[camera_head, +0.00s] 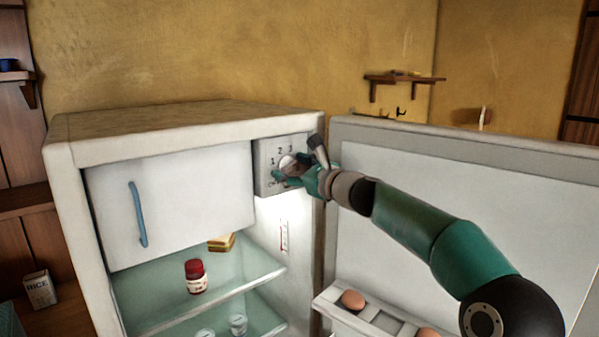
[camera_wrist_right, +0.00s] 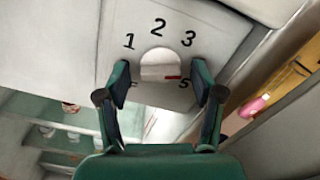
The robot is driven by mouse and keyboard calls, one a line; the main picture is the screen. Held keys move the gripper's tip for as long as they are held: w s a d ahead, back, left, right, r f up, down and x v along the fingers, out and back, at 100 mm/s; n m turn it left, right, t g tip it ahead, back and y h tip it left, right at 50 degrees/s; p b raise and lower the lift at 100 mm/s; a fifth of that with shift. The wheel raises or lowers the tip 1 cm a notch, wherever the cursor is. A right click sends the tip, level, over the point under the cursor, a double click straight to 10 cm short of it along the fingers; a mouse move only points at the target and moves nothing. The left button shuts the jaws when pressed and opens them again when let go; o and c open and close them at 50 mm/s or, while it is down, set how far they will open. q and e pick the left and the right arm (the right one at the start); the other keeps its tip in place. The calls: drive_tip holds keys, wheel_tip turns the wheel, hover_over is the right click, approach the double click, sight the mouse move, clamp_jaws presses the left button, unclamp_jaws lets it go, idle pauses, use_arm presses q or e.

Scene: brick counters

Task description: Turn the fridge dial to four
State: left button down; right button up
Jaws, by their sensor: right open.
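The fridge (camera_head: 70,190) stands with its door open to the right. Its dial (camera_head: 287,162) is on a pale panel at the top right of the inside. In the right wrist view the dial (camera_wrist_right: 158,62) is a white knob with a red mark on its right side, low down. Numerals 1, 2 and 3 show above it, and part of a mark like a 5 shows at lower right. No 4 is visible. My right gripper (camera_wrist_right: 161,80) is open, with one finger on each side of the dial; I cannot tell if they touch it. My left gripper is out of view.
The open door (camera_head: 470,190) is behind my right arm, with eggs (camera_head: 353,299) in its lower rack. A freezer flap (camera_head: 180,205) with a blue handle is left of the dial. A red-lidded jar (camera_head: 196,277) stands on the glass shelf (camera_head: 235,282) below.

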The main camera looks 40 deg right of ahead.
drive_tip(key=s, duration=1.2)
drive_tip(key=shift+d, duration=0.45)
drive_tip(key=shift+w, duration=0.1)
